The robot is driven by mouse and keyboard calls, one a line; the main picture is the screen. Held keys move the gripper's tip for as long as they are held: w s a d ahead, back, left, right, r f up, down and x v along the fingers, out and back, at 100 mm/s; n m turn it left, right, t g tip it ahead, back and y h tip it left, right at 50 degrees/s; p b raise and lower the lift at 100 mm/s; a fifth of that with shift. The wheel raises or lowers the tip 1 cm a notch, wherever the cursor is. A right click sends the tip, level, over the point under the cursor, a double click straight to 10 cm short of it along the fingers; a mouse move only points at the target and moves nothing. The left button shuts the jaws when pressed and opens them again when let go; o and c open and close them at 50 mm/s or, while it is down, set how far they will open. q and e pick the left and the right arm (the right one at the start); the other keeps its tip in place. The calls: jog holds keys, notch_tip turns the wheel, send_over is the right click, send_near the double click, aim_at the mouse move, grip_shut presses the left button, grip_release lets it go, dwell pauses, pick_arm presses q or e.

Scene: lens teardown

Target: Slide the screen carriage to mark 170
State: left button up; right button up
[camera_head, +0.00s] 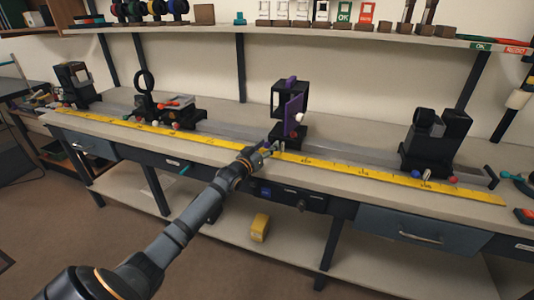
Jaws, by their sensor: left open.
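The screen carriage appears to be the black stand with an open frame and a purple panel (294,108), upright on the rail right of the middle. A yellow scale (330,169) runs along the bench front; its numbers are too small to read surely. My left gripper (268,149) is open at the front of this carriage's base, close to the yellow scale. Whether it touches the base cannot be told. My right gripper is not in view.
A lens holder with a black ring (145,83) and another black carriage (73,80) stand left on the rail. A large black unit (437,140) stands right. The rail between the purple-panelled carriage and that unit is clear. A shelf (360,38) hangs above.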

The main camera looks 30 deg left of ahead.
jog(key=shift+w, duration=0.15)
pick_arm(q)
grip_shut()
dwell(0.4)
jog(key=shift+d, duration=0.15)
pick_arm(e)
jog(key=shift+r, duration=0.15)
